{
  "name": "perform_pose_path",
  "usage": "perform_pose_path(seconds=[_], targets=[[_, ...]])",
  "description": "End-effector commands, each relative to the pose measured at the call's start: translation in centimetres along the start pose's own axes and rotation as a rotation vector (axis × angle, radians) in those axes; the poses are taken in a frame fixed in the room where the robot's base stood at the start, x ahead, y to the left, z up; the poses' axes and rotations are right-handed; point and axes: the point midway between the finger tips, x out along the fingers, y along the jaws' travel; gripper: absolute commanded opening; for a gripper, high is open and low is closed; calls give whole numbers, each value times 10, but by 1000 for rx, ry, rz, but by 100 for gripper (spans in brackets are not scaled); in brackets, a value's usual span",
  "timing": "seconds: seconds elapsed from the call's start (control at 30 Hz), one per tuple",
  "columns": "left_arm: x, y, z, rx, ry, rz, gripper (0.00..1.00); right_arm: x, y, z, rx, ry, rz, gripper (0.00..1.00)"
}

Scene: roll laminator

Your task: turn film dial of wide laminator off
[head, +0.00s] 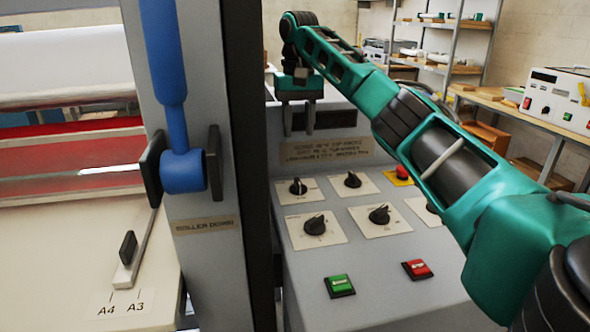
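The wide laminator's sloped grey control panel (300,268) fills the middle of the head view. It carries several black dials on white plates: an upper left dial (298,187), an upper middle dial (352,180), a lower left dial (314,226) and a lower middle dial (379,215). Another dial is partly hidden behind my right arm. The dial labels are too small to read, so I cannot tell which is the film dial. My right gripper (299,128) points down above the panel's upper edge, apart from the dials, its two fingers spread and empty. My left gripper is out of view.
A green button (339,286), a red button (416,269) and a red knob on yellow (401,174) sit on the panel. A blue roller lever (173,90) stands on the grey post at left. A bench (540,128) with another machine (557,98) is at right.

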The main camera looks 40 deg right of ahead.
Motion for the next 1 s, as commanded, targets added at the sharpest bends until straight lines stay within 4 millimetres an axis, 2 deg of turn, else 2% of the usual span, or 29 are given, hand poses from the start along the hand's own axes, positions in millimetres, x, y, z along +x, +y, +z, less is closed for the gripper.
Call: perform_pose_path(seconds=[0.27, 0.7, 0.83, 1.0], targets=[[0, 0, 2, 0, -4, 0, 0, 26, 0, 1, -1, -4, 1, 39], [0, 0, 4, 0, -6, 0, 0, 106, 1, 1, 2, -3, 3, 39], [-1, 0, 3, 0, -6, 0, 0, 120, 1, 0, 1, -2, 2, 39], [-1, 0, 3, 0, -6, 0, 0, 128, 0, 0, 1, -1, 1, 39]])
